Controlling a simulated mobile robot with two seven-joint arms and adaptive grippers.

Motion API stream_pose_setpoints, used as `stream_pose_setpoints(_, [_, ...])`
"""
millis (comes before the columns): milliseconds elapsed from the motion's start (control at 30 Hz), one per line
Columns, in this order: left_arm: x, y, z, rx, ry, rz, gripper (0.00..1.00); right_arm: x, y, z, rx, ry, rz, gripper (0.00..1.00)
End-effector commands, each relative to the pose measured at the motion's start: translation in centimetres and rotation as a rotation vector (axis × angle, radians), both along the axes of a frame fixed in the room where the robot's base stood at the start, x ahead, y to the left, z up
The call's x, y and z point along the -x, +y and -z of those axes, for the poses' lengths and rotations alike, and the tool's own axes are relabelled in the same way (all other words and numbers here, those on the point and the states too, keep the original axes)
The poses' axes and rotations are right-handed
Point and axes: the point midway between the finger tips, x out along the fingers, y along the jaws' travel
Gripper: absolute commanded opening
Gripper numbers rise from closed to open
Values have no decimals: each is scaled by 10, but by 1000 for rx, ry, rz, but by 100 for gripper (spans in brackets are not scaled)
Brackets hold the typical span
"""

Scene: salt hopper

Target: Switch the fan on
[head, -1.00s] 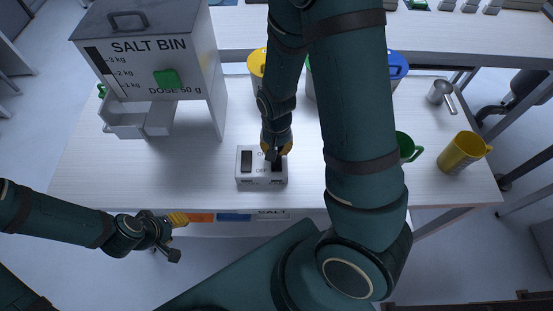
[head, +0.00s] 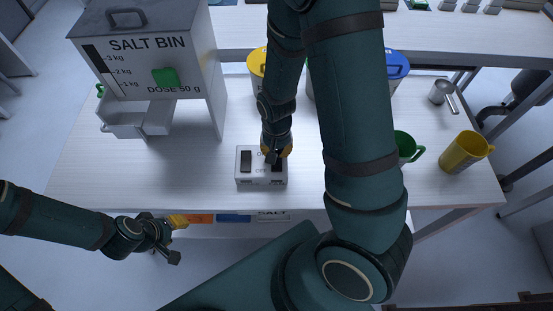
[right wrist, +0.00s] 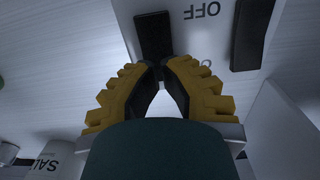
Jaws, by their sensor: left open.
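A light grey switch box (head: 262,181) sits near the table's front edge. It has two dark rocker switches, the left one (head: 246,161) clear and the right one partly hidden by my right gripper (head: 273,156). In the right wrist view the fingers look shut and empty, their tips at the lower end of one dark switch (right wrist: 153,32). I cannot tell whether they touch it. The other switch (right wrist: 251,32) and an "OFF" label show beside it. My left gripper (head: 177,239) is open and empty in front of the table. I cannot make out a fan.
A salt bin (head: 150,62) with a green dose button stands at the left back. A yellow mug (head: 464,153), a green mug (head: 404,143) and a metal scoop (head: 441,92) are at the right. Coloured lidded containers stand behind my right arm. The table left of the box is clear.

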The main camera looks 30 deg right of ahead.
Motion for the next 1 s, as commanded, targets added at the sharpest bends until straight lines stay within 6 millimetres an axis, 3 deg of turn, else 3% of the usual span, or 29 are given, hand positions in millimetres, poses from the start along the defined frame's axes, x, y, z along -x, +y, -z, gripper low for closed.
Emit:
stream_pose_setpoints(633, [0,0,6,0,1,0,47,0,0,7,-1,1,0,0])
stream_pose_setpoints(833, [9,-2,6,4,20,16,47,0,0,7,0,0,0,0])
stream_pose_setpoints(1000, [4,-1,-9,1,10,8,47,0,0,-9,0,0,-1,0])
